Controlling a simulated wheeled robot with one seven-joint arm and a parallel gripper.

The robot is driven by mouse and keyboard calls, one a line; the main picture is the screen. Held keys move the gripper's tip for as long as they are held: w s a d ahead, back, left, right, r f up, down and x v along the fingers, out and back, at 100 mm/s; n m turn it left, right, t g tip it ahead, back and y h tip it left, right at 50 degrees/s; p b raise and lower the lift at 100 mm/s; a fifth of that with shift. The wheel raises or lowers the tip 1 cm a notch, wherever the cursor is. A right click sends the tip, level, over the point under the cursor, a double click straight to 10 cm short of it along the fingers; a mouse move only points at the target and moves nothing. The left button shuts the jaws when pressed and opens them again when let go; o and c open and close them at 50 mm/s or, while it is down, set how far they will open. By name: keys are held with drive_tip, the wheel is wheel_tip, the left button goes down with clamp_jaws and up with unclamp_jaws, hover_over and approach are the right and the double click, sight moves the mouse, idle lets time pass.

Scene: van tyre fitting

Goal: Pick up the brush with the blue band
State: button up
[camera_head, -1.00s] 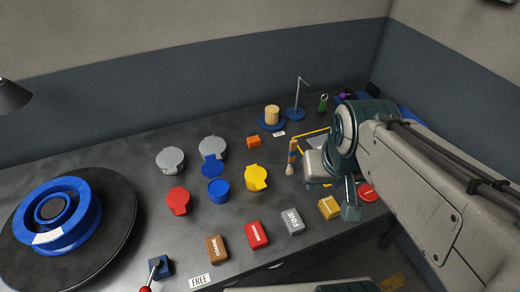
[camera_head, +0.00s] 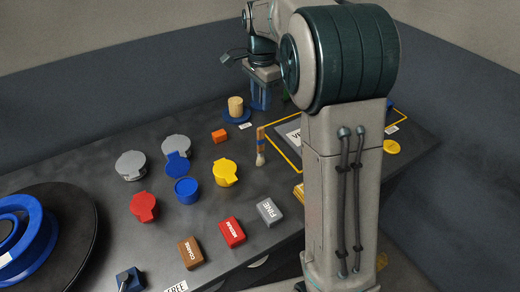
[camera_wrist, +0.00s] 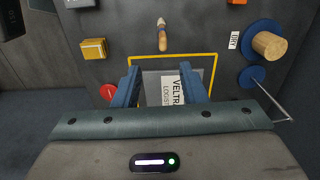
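The brush (camera_head: 260,147) lies on the dark bench, with a wooden handle, a bluish band and pale bristles. It also shows in the wrist view (camera_wrist: 162,36), beyond my fingertips and near the top. My gripper (camera_head: 261,97) is raised over the back of the bench, with its blue fingers pointing down. In the wrist view its two blue fingers (camera_wrist: 163,82) are wide apart with nothing between them, above a yellow-outlined area. The brush lies outside that outline, apart from the fingers.
A yellow-outlined area (camera_head: 284,146) holds a grey panel with a white label. A wooden cylinder (camera_head: 235,106) stands on a blue disc near the back. An orange block (camera_head: 219,136) and a yellow lidded pot (camera_head: 225,172) are left of the brush. My arm hides the bench's right part.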

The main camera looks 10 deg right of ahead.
sight(260, 127)
drive_tip(key=f, duration=0.4)
drive_tip(key=f+p, duration=0.1)
drive_tip(key=f, duration=0.9)
drive_tip(key=shift+w+f, duration=0.2)
drive_tip(key=shift+w, duration=0.15)
clamp_jaws()
